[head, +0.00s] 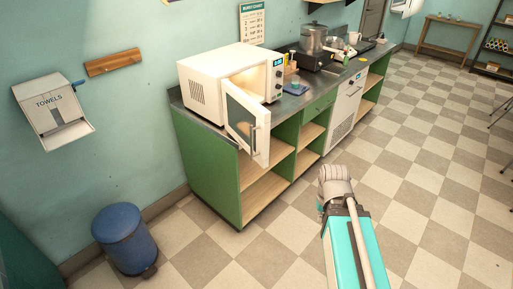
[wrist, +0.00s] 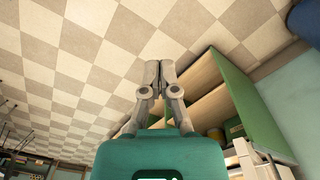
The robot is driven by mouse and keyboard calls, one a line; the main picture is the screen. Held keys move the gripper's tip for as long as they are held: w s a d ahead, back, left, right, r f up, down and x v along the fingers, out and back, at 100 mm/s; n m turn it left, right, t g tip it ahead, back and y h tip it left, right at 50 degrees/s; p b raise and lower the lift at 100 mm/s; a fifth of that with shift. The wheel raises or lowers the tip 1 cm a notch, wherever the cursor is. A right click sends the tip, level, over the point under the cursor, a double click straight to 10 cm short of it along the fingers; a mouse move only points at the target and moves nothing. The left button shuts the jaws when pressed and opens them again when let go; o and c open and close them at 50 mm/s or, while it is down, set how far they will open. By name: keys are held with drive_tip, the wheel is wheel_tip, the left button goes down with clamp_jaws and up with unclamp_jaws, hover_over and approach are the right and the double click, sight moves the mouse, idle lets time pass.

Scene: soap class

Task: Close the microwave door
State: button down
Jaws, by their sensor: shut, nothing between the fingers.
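The white microwave (head: 212,87) stands on the left end of the counter in the head view. Its door (head: 240,113) hangs wide open, swung out over the counter's front edge, with a handle (head: 254,138) on its free side. The cavity is lit. My gripper shows in the wrist view (wrist: 159,72) with its fingers together and nothing between them. In the head view my arm reaches over the floor to the right of the door, clear of it, and the fingers are hidden there. A white part at the bottom right of the wrist view may be the microwave.
The green counter (head: 211,169) has open shelves below. Pots (head: 314,38) and a small blue item (head: 295,88) stand to the right of the microwave. A blue bin (head: 122,236) and a towel dispenser (head: 50,105) are at left. The checkered floor is free in front.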

drive_tip(key=w, duration=0.1)
drive_tip(key=m+t+h+b, duration=1.1)
drive_tip(key=h+b, duration=0.1)
drive_tip(key=h, duration=0.2)
approach(263, 145)
drive_tip(key=v, duration=0.6)
drive_tip(key=shift+w+a, duration=0.15)
drive_tip(key=shift+a, duration=0.05)
drive_tip(key=shift+d, duration=0.1)
drive_tip(key=x, duration=1.4)
